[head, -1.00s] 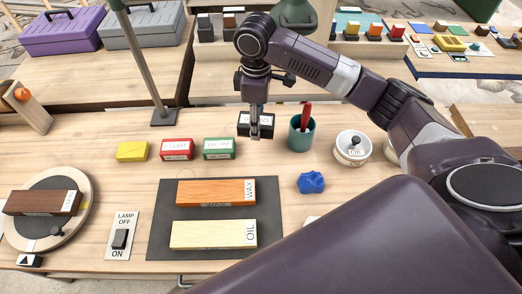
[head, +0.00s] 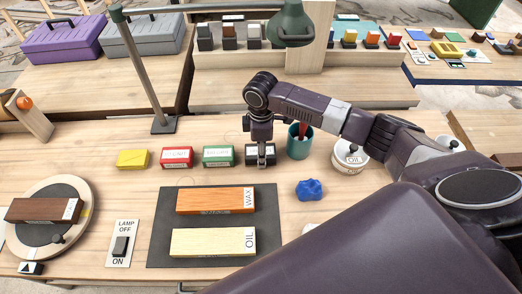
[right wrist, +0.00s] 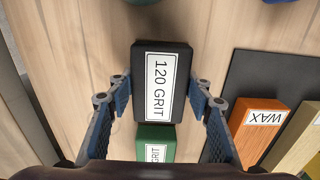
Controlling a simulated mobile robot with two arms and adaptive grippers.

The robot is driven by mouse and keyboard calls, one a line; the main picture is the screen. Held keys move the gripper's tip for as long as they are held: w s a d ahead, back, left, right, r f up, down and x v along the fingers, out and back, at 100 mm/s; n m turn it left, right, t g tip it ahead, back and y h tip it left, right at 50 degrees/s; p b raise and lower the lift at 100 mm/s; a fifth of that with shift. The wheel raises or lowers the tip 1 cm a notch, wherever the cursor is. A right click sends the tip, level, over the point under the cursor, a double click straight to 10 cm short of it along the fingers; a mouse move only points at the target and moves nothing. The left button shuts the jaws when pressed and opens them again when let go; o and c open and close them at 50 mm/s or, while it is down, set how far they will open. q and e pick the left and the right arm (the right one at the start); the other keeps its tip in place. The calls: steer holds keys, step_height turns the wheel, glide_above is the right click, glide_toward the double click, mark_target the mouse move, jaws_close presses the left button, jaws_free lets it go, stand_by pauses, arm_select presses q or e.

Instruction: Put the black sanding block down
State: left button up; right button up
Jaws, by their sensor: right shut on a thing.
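The black sanding block (head: 262,162) is at the right end of a row of blocks, right of the green block (head: 218,156). In the right wrist view the black block (right wrist: 162,82) shows a white "120 GRIT" label. My right gripper (head: 260,152) comes down over it from above. In the right wrist view its fingers (right wrist: 162,97) lie along both long sides of the block, shut on it. The block is at or very near the tabletop; I cannot tell if its underside touches. My left gripper is not in view.
Red (head: 177,157) and yellow (head: 133,158) blocks stand left of the green one. A dark mat (head: 165,235) with WAX and OIL boards and a blue lump (head: 309,189) lie nearer.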

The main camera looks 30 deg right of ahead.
steer(key=shift+f, duration=0.15)
steer(key=o, duration=1)
step_height(320, 180, up, 12)
steer(key=shift+r+b, duration=0.2)
steer(key=shift+b, duration=0.45)
steer(key=shift+s+f, duration=0.1)
